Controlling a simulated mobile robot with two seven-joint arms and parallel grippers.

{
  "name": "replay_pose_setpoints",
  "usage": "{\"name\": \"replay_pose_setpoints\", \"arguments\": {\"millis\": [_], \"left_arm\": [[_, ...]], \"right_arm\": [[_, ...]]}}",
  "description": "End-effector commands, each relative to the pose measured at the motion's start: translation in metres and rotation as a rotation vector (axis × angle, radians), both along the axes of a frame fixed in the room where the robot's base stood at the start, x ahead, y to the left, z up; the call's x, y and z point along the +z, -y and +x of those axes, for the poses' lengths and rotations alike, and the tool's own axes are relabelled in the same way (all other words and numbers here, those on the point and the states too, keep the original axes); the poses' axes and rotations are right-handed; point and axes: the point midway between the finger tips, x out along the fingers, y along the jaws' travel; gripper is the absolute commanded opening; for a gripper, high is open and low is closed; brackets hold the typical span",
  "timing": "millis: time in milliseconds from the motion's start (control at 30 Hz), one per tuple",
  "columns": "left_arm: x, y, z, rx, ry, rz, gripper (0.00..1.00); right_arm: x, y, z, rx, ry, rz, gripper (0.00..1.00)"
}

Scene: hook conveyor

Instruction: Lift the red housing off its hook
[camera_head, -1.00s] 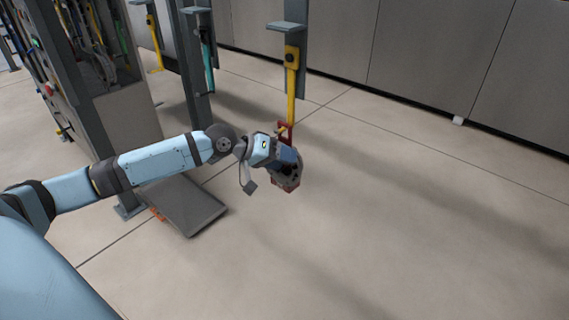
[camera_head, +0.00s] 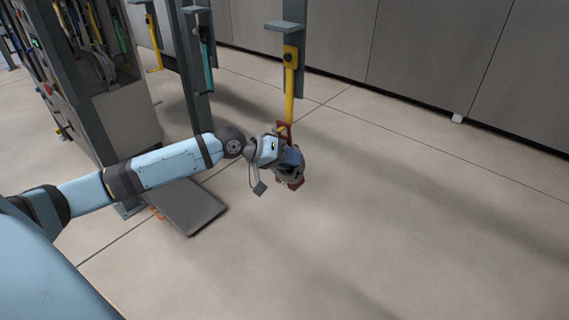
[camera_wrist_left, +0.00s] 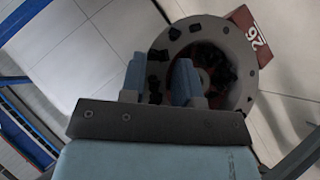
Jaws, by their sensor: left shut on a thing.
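The red housing (camera_head: 294,184) hangs below the yellow hook (camera_head: 290,101), largely hidden behind my left gripper (camera_head: 290,160) in the head view. Its red top loop (camera_head: 284,127) is at the hook's lower end; I cannot tell whether it still rests on the hook. In the left wrist view, the housing shows a grey round flange (camera_wrist_left: 243,65) with bolt holes and a red block (camera_wrist_left: 262,42) with white digits. My left gripper's two blue fingers (camera_wrist_left: 160,62) are at the flange, shut on the housing. The exact contact is hidden. My right gripper is not in view.
The hook hangs from a grey post (camera_head: 293,14). Another post (camera_head: 197,70) with a teal hook stands to its left, near a cabinet with cables. A dark flat plate (camera_head: 190,207) lies below my left arm. Grey wall panels line the back; the floor at right is clear.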

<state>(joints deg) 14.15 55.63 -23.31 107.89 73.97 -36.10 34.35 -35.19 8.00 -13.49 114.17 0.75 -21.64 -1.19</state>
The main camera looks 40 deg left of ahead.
Motion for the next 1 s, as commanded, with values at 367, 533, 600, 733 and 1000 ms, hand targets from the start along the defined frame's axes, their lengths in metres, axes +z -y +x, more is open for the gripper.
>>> {"name": "replay_pose_setpoints", "arguments": {"millis": [367, 533, 600, 733, 1000], "left_arm": [[0.004, -0.001, -0.009, -0.001, -0.007, 0.002, 0.00], [0.017, -0.003, -0.026, -0.001, -0.006, 0.003, 0.00], [0.022, -0.003, -0.036, -0.001, -0.005, 0.003, 0.00], [0.032, -0.005, -0.055, -0.001, -0.004, 0.005, 0.00], [0.054, -0.007, -0.096, -0.003, -0.005, 0.006, 0.00]], "right_arm": [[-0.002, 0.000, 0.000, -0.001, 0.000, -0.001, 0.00], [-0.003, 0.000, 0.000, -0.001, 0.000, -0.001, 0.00], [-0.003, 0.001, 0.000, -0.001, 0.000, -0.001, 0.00], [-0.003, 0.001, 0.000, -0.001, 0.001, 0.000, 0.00], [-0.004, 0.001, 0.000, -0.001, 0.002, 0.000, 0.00]]}}
